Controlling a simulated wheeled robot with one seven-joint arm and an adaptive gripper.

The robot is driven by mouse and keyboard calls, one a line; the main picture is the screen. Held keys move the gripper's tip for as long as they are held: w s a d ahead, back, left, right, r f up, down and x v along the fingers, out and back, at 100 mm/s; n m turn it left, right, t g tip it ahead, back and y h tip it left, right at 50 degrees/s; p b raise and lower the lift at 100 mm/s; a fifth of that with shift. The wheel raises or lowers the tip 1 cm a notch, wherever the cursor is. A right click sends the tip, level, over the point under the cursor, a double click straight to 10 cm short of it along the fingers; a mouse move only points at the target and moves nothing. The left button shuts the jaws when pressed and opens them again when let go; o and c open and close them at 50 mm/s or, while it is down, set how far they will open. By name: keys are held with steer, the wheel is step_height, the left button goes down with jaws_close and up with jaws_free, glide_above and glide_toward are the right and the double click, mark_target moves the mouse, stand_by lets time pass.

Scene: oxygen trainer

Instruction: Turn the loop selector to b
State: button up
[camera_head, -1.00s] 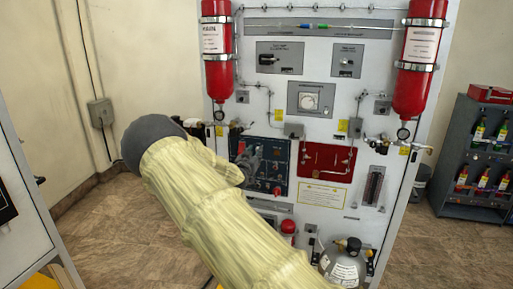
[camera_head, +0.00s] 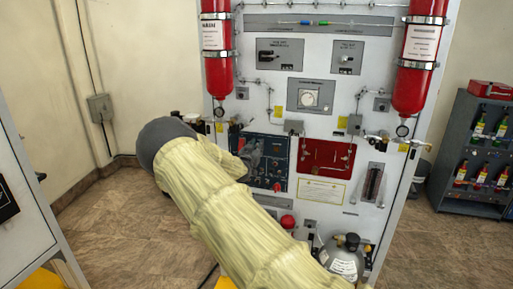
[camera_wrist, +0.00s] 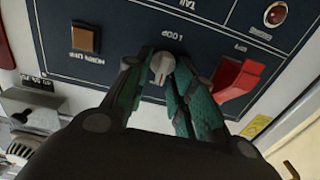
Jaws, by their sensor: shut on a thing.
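The loop selector (camera_wrist: 162,66) is a small grey knob on a dark blue panel, beneath the upside-down word LOOP in the wrist view. A reddish pointer line shows on its face, but the position letters cannot be read. My gripper (camera_wrist: 160,72) has its green fingertips on both sides of the knob and is shut on it. In the head view the blue panel (camera_head: 281,171) sits low on the white board; my arm hides part of it, and the knob cannot be made out there.
In the wrist view a red switch (camera_wrist: 240,78) lies close right of my fingers, and a brown square button (camera_wrist: 86,39) lies to the left. In the head view a red panel (camera_head: 325,157) is right of the blue one. Red cylinders (camera_head: 216,75) flank the board.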

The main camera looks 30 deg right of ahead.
steer(key=shift+f+b, duration=0.1)
steer(key=shift+b, duration=0.25)
steer(key=m+b, duration=0.3)
steer(key=b, duration=0.1)
steer(key=m+b, duration=0.2)
steer(key=b, duration=0.3)
steer(key=m+b, duration=0.3)
steer(key=b, duration=0.1)
steer(key=shift+s+d+f+m+b, duration=0.2)
steer(key=shift+s+d+m+b, duration=0.1)
steer(key=shift+b, duration=0.1)
steer(key=o, duration=0.7)
steer(key=shift+r, duration=0.1)
steer(key=shift+c, duration=0.2)
